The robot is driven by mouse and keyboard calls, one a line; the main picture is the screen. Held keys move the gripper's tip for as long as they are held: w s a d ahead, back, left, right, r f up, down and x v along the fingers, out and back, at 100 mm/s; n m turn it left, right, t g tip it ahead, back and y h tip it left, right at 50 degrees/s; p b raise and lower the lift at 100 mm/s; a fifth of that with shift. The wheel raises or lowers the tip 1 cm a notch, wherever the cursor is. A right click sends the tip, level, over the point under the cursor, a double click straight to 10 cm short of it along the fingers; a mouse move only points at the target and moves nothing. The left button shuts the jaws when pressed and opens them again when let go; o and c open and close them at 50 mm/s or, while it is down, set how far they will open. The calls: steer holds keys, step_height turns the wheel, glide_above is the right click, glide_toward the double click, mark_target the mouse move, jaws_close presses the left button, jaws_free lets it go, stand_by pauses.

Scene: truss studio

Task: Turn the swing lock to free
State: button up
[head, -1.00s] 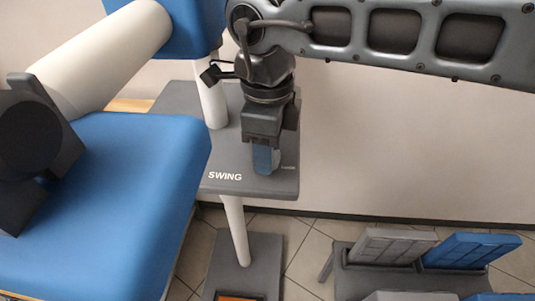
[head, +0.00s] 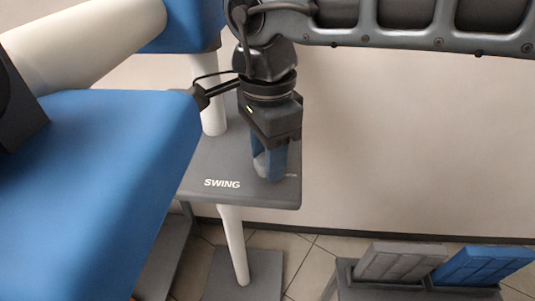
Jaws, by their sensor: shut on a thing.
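A grey panel (head: 205,170) on a white post carries the white word SWING near its front edge. My gripper (head: 270,165) points down over the right part of this panel, just right of and behind the word. Its blue-tipped fingers are shut on the swing lock, which is mostly hidden by the fingers. A small light marking shows on the panel to the right of the fingertips. Which way the lock points cannot be told.
A blue padded block (head: 90,190) fills the left side, with a white cylinder (head: 90,40) behind it. A grey pedal (head: 400,262) and a blue pedal (head: 483,265) stand low at the right. The space right of the panel is open up to the wall.

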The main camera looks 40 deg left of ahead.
stand_by(0.3)
steer(key=o, duration=1.1)
steer(key=shift+c, duration=0.2)
